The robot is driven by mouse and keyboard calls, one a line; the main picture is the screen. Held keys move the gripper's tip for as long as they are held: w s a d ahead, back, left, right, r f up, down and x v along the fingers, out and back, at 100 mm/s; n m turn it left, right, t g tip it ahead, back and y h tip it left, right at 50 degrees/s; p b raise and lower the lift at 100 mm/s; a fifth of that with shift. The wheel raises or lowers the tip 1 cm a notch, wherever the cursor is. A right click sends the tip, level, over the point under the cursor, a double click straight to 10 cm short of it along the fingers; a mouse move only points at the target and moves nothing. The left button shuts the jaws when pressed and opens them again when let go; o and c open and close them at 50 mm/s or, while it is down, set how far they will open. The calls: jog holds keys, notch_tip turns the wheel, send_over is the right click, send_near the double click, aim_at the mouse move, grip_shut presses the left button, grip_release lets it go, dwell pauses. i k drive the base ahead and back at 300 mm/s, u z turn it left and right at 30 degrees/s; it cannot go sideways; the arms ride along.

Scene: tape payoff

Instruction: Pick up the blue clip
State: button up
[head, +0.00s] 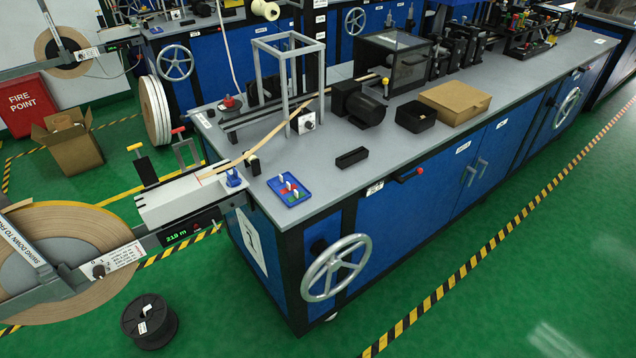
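A small blue object (234,178), which looks like the blue clip, sits at the right end of the white block (182,198) beside the bench corner. The tan tape strip (238,160) runs close to it. It is too small to tell whether the clip grips the tape. A shallow blue tray (298,201) lies on the bench to its right, with small white, red and green pieces in it. My gripper is not in view.
The grey bench top (325,192) is clear around a small black holder (351,157). A metal frame (290,85) stands behind the tray. A large handwheel (336,267) juts from the bench front. A black spool (149,321) is on the green floor.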

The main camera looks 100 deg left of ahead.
aim_at(233, 180)
jog(key=u, duration=0.15)
jog(key=i, duration=0.65)
jog(key=u, duration=5.5)
jog(key=i, duration=0.9)
jog(key=z, duration=0.05)
